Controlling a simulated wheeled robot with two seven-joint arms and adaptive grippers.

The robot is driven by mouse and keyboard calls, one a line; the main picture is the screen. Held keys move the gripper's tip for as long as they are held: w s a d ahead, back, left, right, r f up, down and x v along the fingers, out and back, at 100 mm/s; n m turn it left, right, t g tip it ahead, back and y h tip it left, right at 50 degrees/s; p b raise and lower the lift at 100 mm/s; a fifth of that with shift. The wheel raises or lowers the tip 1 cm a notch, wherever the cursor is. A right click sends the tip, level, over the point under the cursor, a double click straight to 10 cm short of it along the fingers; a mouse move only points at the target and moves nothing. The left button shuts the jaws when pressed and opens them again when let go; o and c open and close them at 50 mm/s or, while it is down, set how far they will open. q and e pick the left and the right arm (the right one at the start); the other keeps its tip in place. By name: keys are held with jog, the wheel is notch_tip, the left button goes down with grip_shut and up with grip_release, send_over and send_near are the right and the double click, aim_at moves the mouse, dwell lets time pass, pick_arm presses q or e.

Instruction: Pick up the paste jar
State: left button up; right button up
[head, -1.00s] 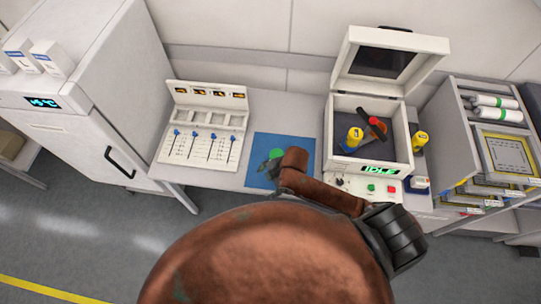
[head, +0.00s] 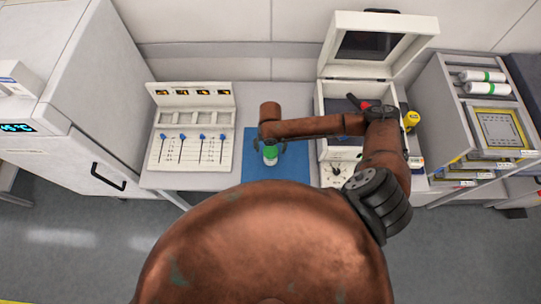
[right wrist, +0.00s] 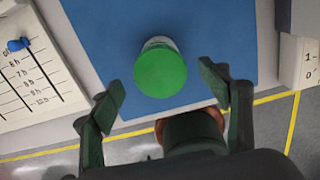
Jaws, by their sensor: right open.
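The paste jar (head: 270,154), white with a green lid, stands upright on a blue mat (head: 256,175). The right wrist view shows its green lid (right wrist: 160,72) from above. The jar's lower part is mostly hidden from above. My left gripper is not in view.
A panel with blue sliders (head: 190,135) stands left of the mat. An open white machine (head: 325,105) stands close on the right, behind my right arm. A rack (head: 440,100) is further right, and a fridge (head: 70,90) is at the left.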

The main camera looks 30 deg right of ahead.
aim_at(270, 150)
notch_tip(270, 150, down, 2)
jog(key=shift+f, duration=0.5)
jog(key=c, duration=1)
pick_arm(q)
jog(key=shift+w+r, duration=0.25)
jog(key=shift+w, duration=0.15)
pick_arm(e)
grip_shut()
